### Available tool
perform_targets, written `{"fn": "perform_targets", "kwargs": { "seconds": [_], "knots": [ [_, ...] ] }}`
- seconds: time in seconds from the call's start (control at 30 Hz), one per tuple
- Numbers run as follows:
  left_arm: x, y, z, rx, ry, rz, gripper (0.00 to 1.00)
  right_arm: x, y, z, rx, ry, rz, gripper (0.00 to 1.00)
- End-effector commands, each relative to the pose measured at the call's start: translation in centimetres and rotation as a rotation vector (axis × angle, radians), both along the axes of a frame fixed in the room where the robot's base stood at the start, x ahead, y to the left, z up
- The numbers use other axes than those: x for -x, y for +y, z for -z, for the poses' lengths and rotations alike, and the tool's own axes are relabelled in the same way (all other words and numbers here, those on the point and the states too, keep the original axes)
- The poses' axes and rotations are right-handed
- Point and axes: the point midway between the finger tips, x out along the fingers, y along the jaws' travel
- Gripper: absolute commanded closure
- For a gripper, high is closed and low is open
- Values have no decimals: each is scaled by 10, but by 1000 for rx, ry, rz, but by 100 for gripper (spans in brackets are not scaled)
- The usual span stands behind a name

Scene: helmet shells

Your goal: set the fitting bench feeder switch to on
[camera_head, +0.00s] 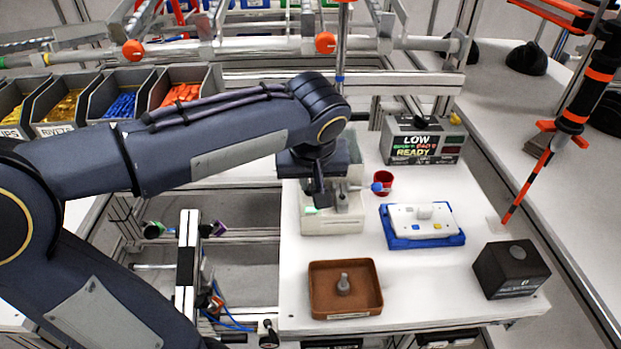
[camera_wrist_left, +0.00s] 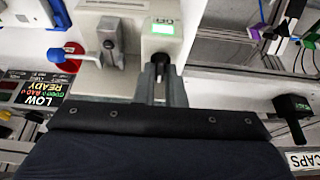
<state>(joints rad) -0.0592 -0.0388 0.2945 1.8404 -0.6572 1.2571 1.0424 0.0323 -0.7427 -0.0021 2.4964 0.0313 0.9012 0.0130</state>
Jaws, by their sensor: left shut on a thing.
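The feeder is a pale beige box (camera_head: 333,226) on the white bench, under my left forearm. It has a small green-lit panel, seen in the wrist view (camera_wrist_left: 162,27). My left gripper (camera_head: 319,199) points down at the feeder. In the wrist view, its two grey fingers (camera_wrist_left: 162,84) are shut on a small dark switch lever (camera_wrist_left: 160,64) just by the green panel. The fingers hide part of the lever, so I cannot tell its set position. My right gripper is not in view.
A display box (camera_head: 423,140) reads LOW and READY. A red cup (camera_head: 383,183), a blue fixture with a white plate (camera_head: 422,225), a brown tray with a metal peg (camera_head: 345,290) and a black box (camera_head: 510,268) stand on the bench. Bins (camera_head: 120,95) line the back left.

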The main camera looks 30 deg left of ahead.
Motion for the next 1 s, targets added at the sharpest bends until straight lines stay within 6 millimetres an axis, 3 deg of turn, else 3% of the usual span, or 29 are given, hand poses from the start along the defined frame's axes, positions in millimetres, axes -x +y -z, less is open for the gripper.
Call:
{"fn": "perform_targets", "kwargs": {
  "seconds": [0.03, 0.07, 0.13, 0.47, 0.8, 1.0],
  "knots": [
    [0, 0, -1, 1, -3, -2, 100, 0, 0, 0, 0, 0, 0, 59],
    [0, 0, -1, 1, -3, -2, 89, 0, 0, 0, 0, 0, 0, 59],
    [0, 0, -1, 1, -3, -2, 81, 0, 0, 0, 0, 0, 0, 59],
    [1, -1, -5, 1, -3, 0, 81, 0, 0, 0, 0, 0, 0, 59],
    [18, -12, -55, 2, -6, 1, 81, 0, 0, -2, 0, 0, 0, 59],
    [25, -16, -71, 1, -2, 0, 81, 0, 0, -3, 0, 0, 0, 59]
  ]
}}
